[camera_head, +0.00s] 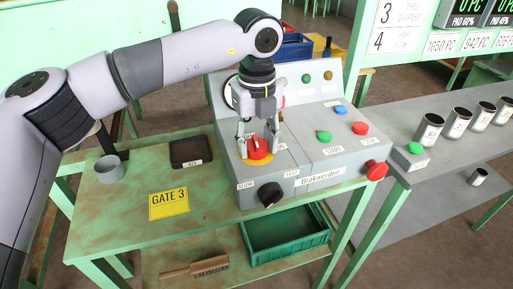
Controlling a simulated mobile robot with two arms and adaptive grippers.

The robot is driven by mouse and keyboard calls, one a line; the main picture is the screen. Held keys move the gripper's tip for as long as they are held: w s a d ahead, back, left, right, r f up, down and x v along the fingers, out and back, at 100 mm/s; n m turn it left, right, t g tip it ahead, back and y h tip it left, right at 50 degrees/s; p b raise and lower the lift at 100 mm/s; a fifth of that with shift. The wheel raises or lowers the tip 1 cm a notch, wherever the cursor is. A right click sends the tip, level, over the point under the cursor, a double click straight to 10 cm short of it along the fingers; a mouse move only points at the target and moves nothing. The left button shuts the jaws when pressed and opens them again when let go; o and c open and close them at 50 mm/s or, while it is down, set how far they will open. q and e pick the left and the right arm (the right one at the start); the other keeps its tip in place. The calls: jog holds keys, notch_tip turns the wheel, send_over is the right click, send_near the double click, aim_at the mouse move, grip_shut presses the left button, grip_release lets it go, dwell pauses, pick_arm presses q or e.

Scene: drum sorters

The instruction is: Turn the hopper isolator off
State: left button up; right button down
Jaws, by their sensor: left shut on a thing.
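A red rotary knob (257,150) on a yellow round plate sits on the sloped face of a grey control console (345,163). It looks like an isolator switch; the label beside it is partly hidden by my gripper. My left gripper (258,145) points down from above with its fingers on either side of this knob, shut on it. The knob's handle appears to point roughly away from me, but the fingers partly cover it. My right gripper is not in view.
A black knob (270,194), a red mushroom button (376,170), a green button (324,136) and other buttons surround the spot. A grey cup (109,169), black tray (190,151) and yellow GATE 3 sign (169,204) lie left. Metal cans (429,129) stand right.

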aim_at(257, 141)
pick_arm(q)
jog(key=shift+n+b, duration=0.3)
jog(key=shift+n, duration=0.2)
jog(key=o, duration=1.1)
jog(key=shift+o, duration=0.2)
jog(key=shift+r, duration=0.1)
notch_tip(257, 141, up, 12)
